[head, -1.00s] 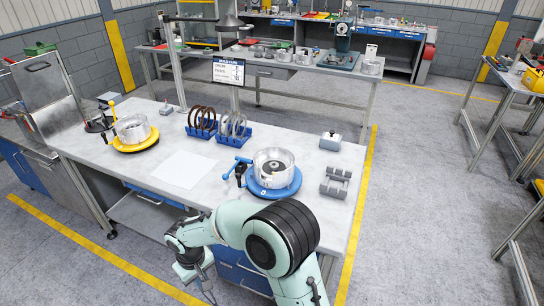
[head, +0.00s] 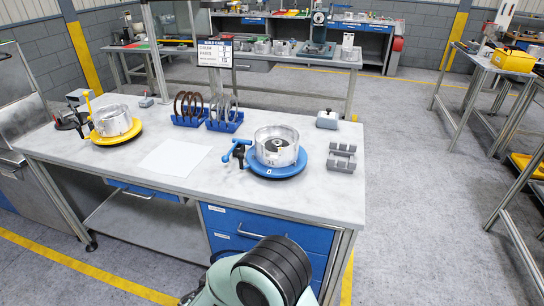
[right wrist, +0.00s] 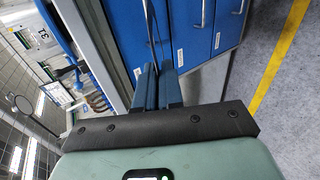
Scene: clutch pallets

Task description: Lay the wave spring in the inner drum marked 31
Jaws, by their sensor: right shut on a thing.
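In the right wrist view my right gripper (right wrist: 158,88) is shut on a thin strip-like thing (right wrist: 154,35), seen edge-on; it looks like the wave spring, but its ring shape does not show. A clear-walled drum (head: 277,146) stands on a blue round pallet (head: 270,170) with a blue handle. Another drum (head: 113,120) stands on a yellow round pallet (head: 117,136) at the left. I cannot read a number on either drum in the head view. A plate marked 31 (right wrist: 45,37) shows sideways in the right wrist view. My left gripper is in no view.
Two blue racks hold brown rings (head: 188,105) and grey rings (head: 224,110). A white sheet (head: 175,158) lies on the bench (head: 215,178). A grey notched block (head: 341,158) and a small grey box (head: 327,119) are at the right. Blue drawers (head: 262,232) face me.

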